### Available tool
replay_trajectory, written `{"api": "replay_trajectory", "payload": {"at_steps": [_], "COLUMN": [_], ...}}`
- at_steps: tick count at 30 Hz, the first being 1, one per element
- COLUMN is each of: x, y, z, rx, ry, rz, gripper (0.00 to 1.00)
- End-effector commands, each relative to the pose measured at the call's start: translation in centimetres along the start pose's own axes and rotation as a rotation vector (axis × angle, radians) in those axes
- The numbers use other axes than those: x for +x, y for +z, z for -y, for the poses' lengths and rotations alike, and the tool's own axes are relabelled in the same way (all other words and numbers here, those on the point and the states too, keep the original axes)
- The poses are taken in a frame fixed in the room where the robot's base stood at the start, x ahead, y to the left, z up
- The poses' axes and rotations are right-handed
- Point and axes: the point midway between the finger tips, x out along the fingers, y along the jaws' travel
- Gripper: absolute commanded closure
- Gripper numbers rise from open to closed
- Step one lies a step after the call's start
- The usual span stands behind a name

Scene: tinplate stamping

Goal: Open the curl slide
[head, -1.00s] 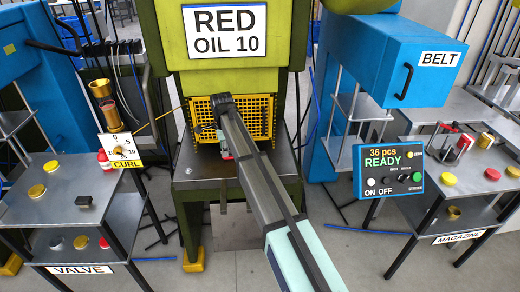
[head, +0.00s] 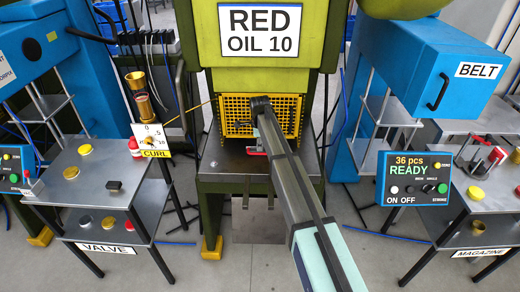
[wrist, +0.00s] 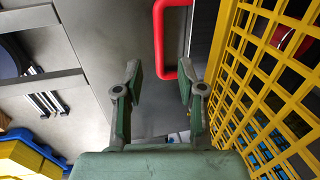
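A red handle (wrist: 158,45) lies ahead of my gripper in the wrist view, on a grey metal surface. It shows as a small red piece (head: 256,152) beside my arm in the head view. My gripper (wrist: 158,88) is open and empty, its green-padded fingers apart, with the handle just beyond the fingertips. In the head view my gripper sits in front of the yellow mesh guard (head: 236,112) and its fingers are hidden. A dial marked CURL (head: 151,142) stands left of the press. No part is labelled as the slide.
The yellow mesh (wrist: 262,75) runs close along the right of my gripper. The green press (head: 263,75) stands behind. A table (head: 100,208) with coloured caps is on the left. A control panel (head: 418,180) reading READY is on the right.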

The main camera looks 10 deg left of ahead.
Motion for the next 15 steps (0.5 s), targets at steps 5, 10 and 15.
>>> {"api": "replay_trajectory", "payload": {"at_steps": [5, 10, 15], "x": [3.0, 4.9, 5.8], "y": [0.0, 0.0, 0.0], "z": [0.1, 0.1, 0.0], "rx": [0.000, 0.000, 0.000], "ry": [0.002, 0.001, 0.000], "rz": [0.000, 0.000, 0.000], "gripper": [0.61, 0.61, 0.61]}}
